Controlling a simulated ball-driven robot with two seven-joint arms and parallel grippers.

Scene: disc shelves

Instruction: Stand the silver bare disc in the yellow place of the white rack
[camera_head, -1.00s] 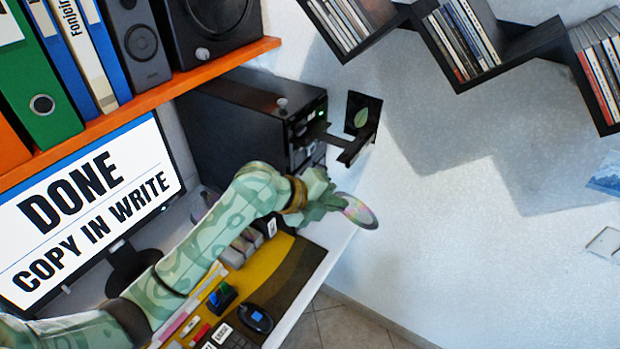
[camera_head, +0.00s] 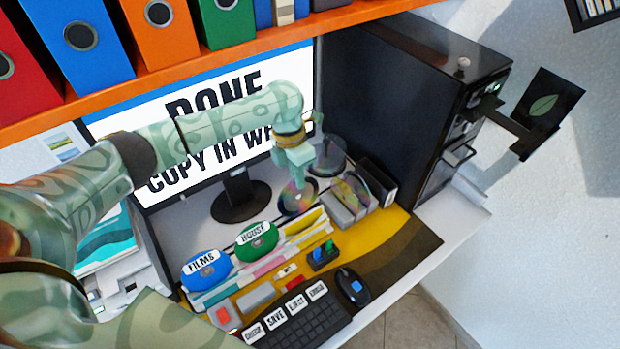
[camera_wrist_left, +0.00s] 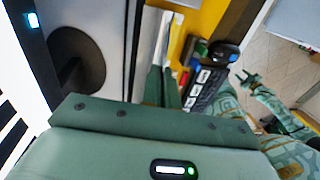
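My left gripper (camera_head: 298,172) is shut on the silver bare disc (camera_head: 296,199), which hangs below its fingertips in front of the monitor. The white rack (camera_head: 205,300) stands on the desk below and to the left of the disc. It holds a blue disc labelled FILMS (camera_head: 206,268) and a green disc labelled HOUSE (camera_head: 257,241). A yellow strip (camera_head: 304,222) shows at the rack's far right end. The disc is apart from the rack. My right gripper (camera_wrist_left: 246,79) is empty with fingers spread.
A black tower (camera_head: 400,90) with a leaf-marked panel (camera_head: 545,108) stands at right. A grey holder (camera_head: 345,207) and a round dark disc stack (camera_head: 328,160) sit beside the held disc. A keyboard (camera_head: 305,320) and mouse (camera_head: 352,287) lie in front. The monitor (camera_head: 180,140) stands behind.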

